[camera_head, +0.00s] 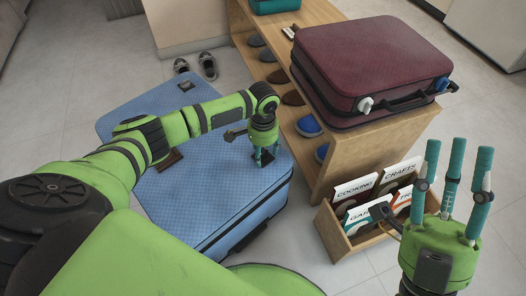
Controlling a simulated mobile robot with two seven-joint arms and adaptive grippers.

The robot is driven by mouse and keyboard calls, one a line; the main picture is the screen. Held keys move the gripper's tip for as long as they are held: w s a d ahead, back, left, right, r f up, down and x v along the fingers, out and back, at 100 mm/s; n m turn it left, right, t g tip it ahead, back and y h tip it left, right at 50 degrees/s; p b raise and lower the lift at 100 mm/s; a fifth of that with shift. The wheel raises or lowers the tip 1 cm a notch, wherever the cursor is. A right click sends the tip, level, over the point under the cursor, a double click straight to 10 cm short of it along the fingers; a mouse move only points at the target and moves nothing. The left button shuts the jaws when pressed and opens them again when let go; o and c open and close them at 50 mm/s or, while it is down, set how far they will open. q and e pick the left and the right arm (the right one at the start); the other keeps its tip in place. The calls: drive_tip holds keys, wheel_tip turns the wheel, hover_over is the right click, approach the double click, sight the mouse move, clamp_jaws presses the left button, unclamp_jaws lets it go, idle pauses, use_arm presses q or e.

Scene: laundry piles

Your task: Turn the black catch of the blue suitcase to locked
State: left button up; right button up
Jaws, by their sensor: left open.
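The blue suitcase (215,170) lies flat on the floor, with a black handle (248,236) on its near side. My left arm crosses over it. My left gripper (263,158) points down at the lid's right part, near the right edge, with teal fingers apart. I cannot tell whether the fingertips touch the lid. I cannot make out the black catch for certain; the gripper may hide it. A small dark piece (187,86) sits near the lid's far edge, and a dark brown piece (168,160) shows beside my arm. My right gripper (457,165) points up, open and empty.
A wooden bench (325,170) right of the suitcase carries a dark red suitcase (370,60) with white and blue catches. Shoes stand on its lower shelf. A wooden box (335,238) of labelled cards stands before it. Dark shoes (208,65) lie behind on the floor.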

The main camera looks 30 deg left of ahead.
use_arm(q)
drive_tip(key=shift+f, duration=0.1)
drive_tip(key=c, duration=1.1)
drive_tip(key=shift+c, duration=0.2)
